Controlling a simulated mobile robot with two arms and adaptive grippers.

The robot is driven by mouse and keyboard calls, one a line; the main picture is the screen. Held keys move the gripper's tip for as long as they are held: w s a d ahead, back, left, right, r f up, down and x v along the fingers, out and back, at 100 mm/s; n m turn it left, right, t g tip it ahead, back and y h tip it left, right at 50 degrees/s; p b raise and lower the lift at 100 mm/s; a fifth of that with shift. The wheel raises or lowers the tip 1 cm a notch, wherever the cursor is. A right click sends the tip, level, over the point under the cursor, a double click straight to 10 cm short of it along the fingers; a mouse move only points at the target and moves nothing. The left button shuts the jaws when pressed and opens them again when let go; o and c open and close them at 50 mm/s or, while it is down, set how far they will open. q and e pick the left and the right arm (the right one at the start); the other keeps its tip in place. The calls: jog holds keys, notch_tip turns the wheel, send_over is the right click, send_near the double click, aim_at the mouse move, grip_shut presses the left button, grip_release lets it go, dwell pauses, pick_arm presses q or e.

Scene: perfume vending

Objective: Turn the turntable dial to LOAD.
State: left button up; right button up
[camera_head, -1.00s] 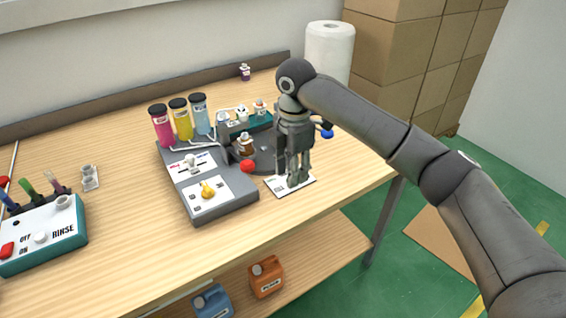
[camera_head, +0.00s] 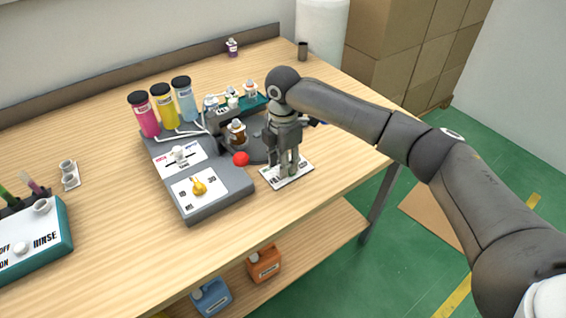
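A grey dispenser machine (camera_head: 215,203) stands on the table. It has a white knob (camera_head: 179,154) on its upper panel and a yellow knob (camera_head: 199,187) on its lower panel. A dark round turntable (camera_head: 258,150) at its right side carries a brown bottle (camera_head: 237,134). My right gripper (camera_head: 285,170) points down at a white labelled plate (camera_head: 302,173) right of the machine. Its fingers hide the plate's middle, where a bit of green shows. I cannot read LOAD or tell whether the fingers grip a dial there. My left gripper is out of view.
Pink, yellow and blue cylinders (camera_head: 166,107) stand behind the machine. A red ball-shaped knob (camera_head: 241,159) is close left of my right gripper. A teal rack (camera_head: 253,103) with small bottles is behind. A rinse unit (camera_head: 40,243) is at left. The table's front right is clear.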

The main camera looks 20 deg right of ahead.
jog(key=shift+f, duration=0.55)
grip_shut()
